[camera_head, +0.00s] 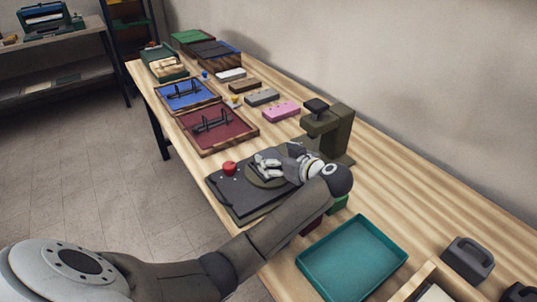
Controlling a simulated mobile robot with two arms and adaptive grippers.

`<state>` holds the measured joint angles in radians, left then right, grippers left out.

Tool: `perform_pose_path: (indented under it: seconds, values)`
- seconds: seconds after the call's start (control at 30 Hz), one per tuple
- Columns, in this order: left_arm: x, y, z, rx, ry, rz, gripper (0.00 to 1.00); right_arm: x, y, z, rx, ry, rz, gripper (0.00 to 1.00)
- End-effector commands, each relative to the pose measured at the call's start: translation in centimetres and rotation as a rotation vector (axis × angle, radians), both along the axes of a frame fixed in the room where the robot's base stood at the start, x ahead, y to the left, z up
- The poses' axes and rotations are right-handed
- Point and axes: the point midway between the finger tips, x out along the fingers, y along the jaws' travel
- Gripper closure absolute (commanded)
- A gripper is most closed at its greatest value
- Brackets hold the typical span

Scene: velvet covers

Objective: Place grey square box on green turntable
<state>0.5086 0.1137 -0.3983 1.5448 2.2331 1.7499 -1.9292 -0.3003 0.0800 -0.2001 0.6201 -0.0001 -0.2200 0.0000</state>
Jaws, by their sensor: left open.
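My left gripper (262,163) is open, with its fingers above a round dark olive-green turntable (258,180) set in a dark base plate (232,202). The gripper and wrist hide part of the disc, and I cannot tell whether the fingertips touch it. I see no box between the fingers. A grey box (262,97) lies farther back on the table, in a row with other small boxes; it looks oblong rather than clearly square. My right gripper is not in view.
A red knob (229,169) sits on the base plate, and a dark olive press (328,132) stands behind the wrist. A pink box (281,111), red tray (245,140) and blue tray (213,99) lie beyond. An empty teal tray (353,262) is at the front.

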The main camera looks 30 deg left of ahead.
Motion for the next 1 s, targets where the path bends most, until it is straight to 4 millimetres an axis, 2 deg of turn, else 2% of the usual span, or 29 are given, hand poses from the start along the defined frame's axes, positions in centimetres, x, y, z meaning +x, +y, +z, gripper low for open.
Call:
perform_pose_path:
  seconds: [0.1, 0.37, 1.0]
  values:
    - [-0.9, -2.3, 0.8, -0.004, 0.000, -0.002, 0.18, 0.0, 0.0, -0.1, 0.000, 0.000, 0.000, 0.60]
    - [-2.1, -5.1, 2.2, -0.001, 0.000, -0.001, 0.18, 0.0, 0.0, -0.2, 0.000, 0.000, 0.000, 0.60]
    - [-2.3, -5.4, 2.4, 0.000, 0.001, 0.000, 0.18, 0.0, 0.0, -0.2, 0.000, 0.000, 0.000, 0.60]
